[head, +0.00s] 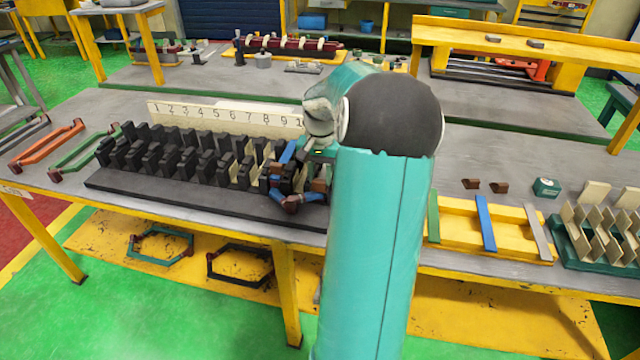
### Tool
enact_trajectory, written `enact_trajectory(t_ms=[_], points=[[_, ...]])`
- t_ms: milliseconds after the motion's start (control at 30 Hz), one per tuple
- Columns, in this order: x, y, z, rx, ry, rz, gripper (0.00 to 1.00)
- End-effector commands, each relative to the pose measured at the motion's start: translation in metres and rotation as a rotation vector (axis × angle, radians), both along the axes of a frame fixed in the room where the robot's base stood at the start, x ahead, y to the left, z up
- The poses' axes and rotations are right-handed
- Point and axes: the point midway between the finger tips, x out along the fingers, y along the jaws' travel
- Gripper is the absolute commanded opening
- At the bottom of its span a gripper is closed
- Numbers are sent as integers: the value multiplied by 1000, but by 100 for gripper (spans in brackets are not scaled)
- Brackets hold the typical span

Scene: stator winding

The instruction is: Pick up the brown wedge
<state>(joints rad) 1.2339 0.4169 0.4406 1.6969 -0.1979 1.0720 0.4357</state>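Two small brown wedges lie on the grey table right of my arm, one brown wedge (471,184) and beside it another brown wedge (499,187). They are a short distance apart. My teal arm fills the middle of the view. Its wrist bends left, over the right end of the black stator block (140,190). My gripper (316,154) points down there and is mostly hidden by the arm, so its fingers cannot be made out. Blue and brown coil parts (284,198) sit in the stator slots below it.
A numbered strip (225,116) stands behind the stator. A green box (546,187) stands right of the wedges. A yellow tray (505,238) with coloured bars is in front, and a green rack (577,250) with pale plates is at the right. Orange (45,146) and green frames lie left.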

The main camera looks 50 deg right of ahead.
Motion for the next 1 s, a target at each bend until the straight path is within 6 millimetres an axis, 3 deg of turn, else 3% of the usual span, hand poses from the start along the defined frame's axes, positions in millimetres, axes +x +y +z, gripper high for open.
enact_trajectory(t_ms=[367,600,900,1000], points=[[0,0,5,-1,1,1,7],[1,0,34,-5,-2,1,7],[-34,43,97,-6,-3,1,7],[-49,62,105,-4,-1,0,7]])
